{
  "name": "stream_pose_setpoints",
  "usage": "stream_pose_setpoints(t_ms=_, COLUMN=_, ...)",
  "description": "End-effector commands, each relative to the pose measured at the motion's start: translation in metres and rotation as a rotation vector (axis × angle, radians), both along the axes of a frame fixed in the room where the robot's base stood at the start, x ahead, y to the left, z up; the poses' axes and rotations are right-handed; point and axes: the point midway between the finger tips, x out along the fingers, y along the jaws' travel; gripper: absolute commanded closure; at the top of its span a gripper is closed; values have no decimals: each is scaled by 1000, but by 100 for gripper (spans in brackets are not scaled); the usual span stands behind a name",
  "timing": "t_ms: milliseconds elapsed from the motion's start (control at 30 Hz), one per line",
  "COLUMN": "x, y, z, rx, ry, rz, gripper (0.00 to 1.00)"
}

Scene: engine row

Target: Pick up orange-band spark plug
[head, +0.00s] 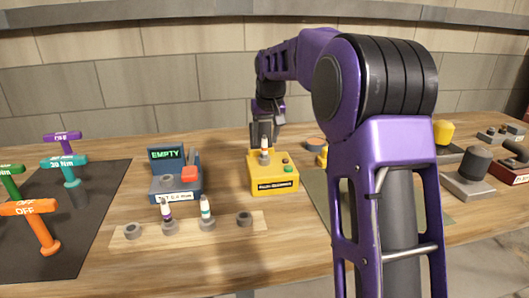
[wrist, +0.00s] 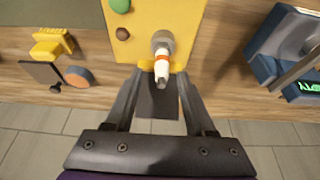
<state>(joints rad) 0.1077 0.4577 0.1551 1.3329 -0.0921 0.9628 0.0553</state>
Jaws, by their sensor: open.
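The orange-band spark plug (wrist: 161,64) is white with an orange band and a metal base, seated upright on the yellow box (wrist: 130,14). In the head view the plug (head: 264,149) stands on top of the yellow box (head: 272,185), with my gripper (head: 262,138) just behind and above it. In the wrist view my gripper (wrist: 158,85) is open, its two fingers apart with the plug's tip between or just above them. I cannot tell whether either finger touches the plug.
A wooden rack (head: 130,236) in front holds a purple-band plug (head: 166,212) and a teal-band plug (head: 206,210). A blue tester reading EMPTY (head: 175,180) stands left of the yellow box. Coloured T-handled tools (head: 45,235) stand on a dark mat at far left.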

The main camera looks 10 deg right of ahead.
Motion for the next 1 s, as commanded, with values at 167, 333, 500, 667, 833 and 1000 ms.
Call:
stream_pose_setpoints(t_ms=167, x=11, y=2, z=-29, rx=1, ry=3, rz=-1, gripper=45)
stream_pose_setpoints(t_ms=333, x=15, y=2, z=-36, rx=1, ry=0, rz=-1, gripper=45)
stream_pose_setpoints(t_ms=500, x=15, y=2, z=-35, rx=1, ry=0, rz=0, gripper=52)
stream_pose_setpoints(t_ms=667, x=14, y=2, z=-35, rx=1, ry=1, rz=0, gripper=81)
stream_pose_setpoints(t_ms=833, x=14, y=2, z=-36, rx=1, ry=1, rz=0, gripper=100)
stream_pose_setpoints(t_ms=1000, x=14, y=2, z=-35, rx=1, ry=0, rz=0, gripper=100)
